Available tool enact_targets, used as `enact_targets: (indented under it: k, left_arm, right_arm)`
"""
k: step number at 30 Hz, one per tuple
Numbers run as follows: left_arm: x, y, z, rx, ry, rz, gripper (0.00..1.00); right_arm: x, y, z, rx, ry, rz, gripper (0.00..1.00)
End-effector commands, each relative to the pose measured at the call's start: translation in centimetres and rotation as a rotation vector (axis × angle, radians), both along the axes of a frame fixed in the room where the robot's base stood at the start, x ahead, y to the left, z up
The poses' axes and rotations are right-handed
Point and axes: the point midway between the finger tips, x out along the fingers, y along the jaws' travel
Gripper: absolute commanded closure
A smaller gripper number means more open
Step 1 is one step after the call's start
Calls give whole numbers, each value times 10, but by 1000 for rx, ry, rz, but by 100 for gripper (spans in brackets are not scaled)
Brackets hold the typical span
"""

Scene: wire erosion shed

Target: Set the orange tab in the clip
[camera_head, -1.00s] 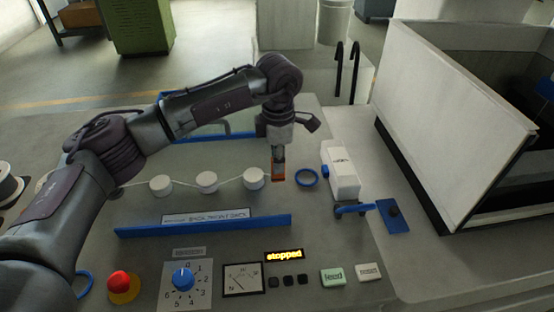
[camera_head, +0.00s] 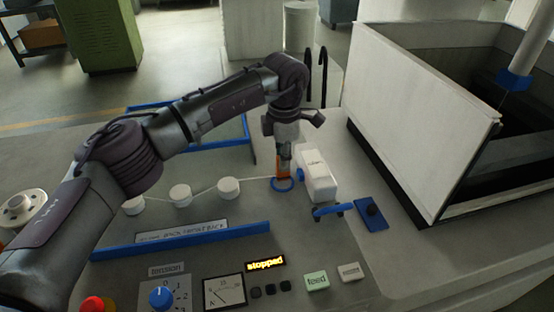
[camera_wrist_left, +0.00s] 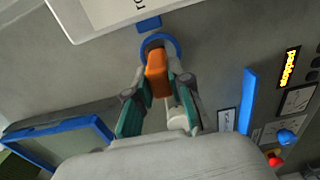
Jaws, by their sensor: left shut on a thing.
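My left gripper (camera_head: 284,151) is shut on the orange tab (camera_head: 283,165). The tab points down at the blue ring (camera_head: 283,185), overlapping its far edge in the head view. In the left wrist view the orange tab (camera_wrist_left: 157,75) sits between the fingers, and its far end overlaps the blue ring (camera_wrist_left: 174,43). I cannot tell whether it is inside or above the ring. A thin wire runs from the tab to the white rollers. Which part is the clip is unclear; a small blue bracket (camera_head: 330,210) stands before the white box (camera_head: 318,176). My right gripper is out of view.
The white box stands close to the tab's right. A blue rail (camera_head: 180,240) and the controls, with a "stopped" display (camera_head: 265,264), lie in front.

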Motion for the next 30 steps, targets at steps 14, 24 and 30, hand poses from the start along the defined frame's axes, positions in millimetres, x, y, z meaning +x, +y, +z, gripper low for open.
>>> enact_targets:
  k: [14,24,30]
  left_arm:
    - [0,1,-5,0,0,1,100]
    - [0,1,-15,1,0,1,100]
    - [0,1,-15,0,0,1,100]
  right_arm:
    - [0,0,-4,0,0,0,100]
    - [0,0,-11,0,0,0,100]
    - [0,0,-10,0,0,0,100]
